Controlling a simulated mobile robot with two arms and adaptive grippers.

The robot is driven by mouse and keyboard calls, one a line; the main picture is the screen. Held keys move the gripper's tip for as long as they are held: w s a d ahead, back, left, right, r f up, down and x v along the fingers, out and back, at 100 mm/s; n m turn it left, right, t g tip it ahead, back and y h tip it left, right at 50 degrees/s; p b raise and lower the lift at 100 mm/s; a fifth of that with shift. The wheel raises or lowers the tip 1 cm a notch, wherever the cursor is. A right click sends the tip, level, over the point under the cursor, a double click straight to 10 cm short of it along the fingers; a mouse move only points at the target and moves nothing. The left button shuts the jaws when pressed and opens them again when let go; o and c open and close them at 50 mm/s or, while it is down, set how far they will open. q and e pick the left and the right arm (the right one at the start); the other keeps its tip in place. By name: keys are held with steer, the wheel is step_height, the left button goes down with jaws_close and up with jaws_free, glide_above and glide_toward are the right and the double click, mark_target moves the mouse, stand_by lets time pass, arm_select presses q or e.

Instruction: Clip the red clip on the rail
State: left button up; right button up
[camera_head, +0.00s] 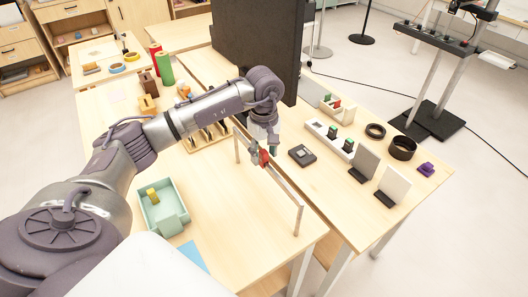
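The rail (285,185) is a thin wooden bar held up by two posts near the right edge of the front table. The red clip (264,158) is small and shows at the rail, towards its far end. My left gripper (263,151) reaches down from above, with its fingertips at the red clip, and looks shut on it. The clip overlaps the rail in the picture. Whether its jaws are around the rail or just in front of it is too small to tell. My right gripper is not in view.
A mint tray (177,221) with a yellow piece stands left of the rail. A dark panel (258,45) rises behind my arm. A black box (302,155), upright cards and black rings (402,148) stand on the right table. The tabletop below the rail looks clear.

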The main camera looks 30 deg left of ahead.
mark_target(264, 152)
arm_select(q)
steer(key=shift+r, duration=0.25)
step_height(264, 152, up, 12)
steer(key=shift+f, duration=0.25)
stand_by(0.6)
